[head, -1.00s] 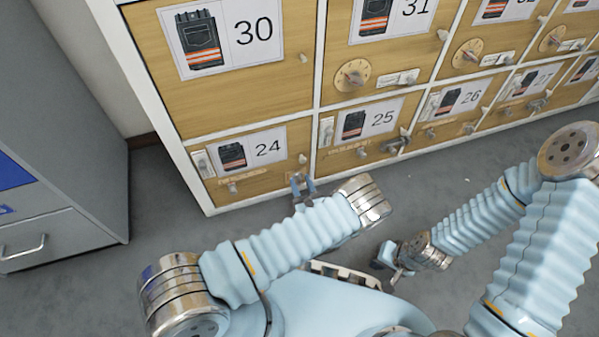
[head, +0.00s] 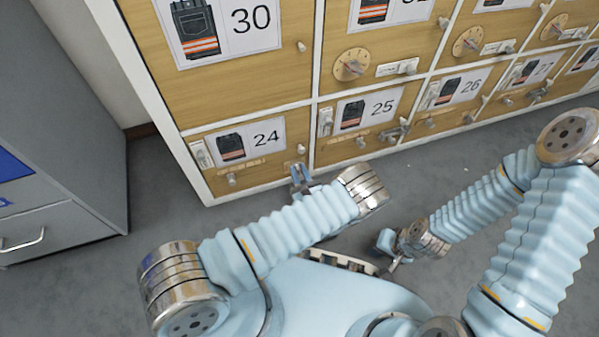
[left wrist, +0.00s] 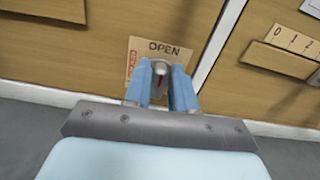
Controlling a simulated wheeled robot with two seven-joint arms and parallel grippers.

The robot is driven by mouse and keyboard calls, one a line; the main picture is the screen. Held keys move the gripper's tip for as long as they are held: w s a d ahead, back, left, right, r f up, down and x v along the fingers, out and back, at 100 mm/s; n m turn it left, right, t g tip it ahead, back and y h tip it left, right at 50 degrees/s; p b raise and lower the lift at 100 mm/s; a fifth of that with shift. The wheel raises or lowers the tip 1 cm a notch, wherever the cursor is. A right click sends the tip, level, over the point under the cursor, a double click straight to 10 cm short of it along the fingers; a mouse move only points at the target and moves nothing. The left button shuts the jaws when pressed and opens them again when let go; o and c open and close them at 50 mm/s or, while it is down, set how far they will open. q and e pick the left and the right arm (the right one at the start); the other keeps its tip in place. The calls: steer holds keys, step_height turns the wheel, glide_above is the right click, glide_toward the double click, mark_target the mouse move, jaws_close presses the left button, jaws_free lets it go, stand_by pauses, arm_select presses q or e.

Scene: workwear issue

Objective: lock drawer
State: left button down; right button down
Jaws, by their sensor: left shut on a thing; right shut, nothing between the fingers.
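Drawer 24 (head: 275,165) is in the bottom row at the left end of the wooden cabinet, its front looking flush with the frame. My left gripper (head: 300,174) is at its lower right edge. In the left wrist view my left fingers (left wrist: 161,85) are shut on a small metal lock knob (left wrist: 160,67). The knob sits before a tan plate (left wrist: 150,50) marked OPEN, with red lettering at its left side. The fingers hide part of the plate. My right gripper (head: 388,250) is shut and empty, low over the floor, away from the cabinet.
Drawer 25 (head: 403,112) is to the right and drawer 30 (head: 280,80) above, with more numbered drawers further right bearing dials and latches. A grey cabinet (head: 75,130) stands at the left. Grey floor (head: 160,200) is clear between.

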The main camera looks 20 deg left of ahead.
arm_select(q)
steer(key=n, duration=0.4)
steer(key=shift+s+a+f+n, duration=0.1)
steer(key=shift+s+a+n, duration=0.1)
steer(key=shift+n, duration=0.1)
steer(key=shift+s+a+f+n+p, duration=0.15)
steer(key=shift+n+p, duration=0.1)
steer(key=shift+n, duration=1.85)
steer(key=shift+w+f+n+p, duration=0.15)
steer(key=shift+n+p, duration=0.1)
steer(key=shift+n, duration=1.85)
steer(key=shift+s+a+f+n+p, duration=0.15)
steer(key=shift+n+p, duration=0.1)
steer(key=shift+n, duration=1.85)
steer(key=shift+d, duration=0.1)
steer(key=c, duration=1.1)
jaws_free()
